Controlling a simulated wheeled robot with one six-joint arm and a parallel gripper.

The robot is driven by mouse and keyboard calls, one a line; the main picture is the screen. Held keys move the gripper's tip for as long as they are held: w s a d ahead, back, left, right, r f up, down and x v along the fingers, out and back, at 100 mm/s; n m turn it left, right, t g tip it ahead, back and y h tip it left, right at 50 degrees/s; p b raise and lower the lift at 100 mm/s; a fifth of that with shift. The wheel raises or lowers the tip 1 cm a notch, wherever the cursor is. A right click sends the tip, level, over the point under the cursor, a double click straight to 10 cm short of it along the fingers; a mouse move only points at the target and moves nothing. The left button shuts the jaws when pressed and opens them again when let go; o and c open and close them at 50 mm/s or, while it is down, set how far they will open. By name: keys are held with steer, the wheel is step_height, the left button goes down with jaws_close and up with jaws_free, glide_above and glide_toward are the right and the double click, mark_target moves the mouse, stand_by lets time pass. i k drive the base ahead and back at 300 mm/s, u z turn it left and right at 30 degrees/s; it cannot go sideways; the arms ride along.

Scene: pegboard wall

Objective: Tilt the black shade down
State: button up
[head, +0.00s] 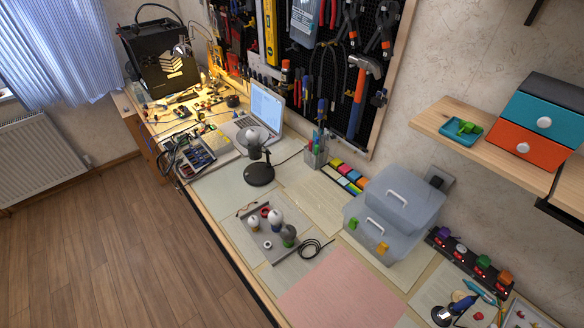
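A small desk lamp stands on the bench in front of the laptop, with a round black base (258,175). Its shade (252,137) sits on top and looks dark grey, with a pale round part inside it facing up. The exact tilt is hard to read at this size. A second lamp at the far left end has a thin curved black arm and a small head (181,48) hanging over the bench. My gripper is not in view, and nothing touches either lamp.
An open laptop (262,108) stands behind the desk lamp. Grey plastic boxes (395,211) stand farther right. The floor (110,250) at left is clear.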

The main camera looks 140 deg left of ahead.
mark_target(254, 155)
steer(key=i, duration=1.15)
steer(key=u, duration=5.1)
steer(key=k, duration=0.55)
steer(key=u, duration=1)
steer(key=i, duration=1.6)
steer(key=u, duration=0.6)
steer(key=i, duration=1.7)
steer(key=z, duration=0.35)
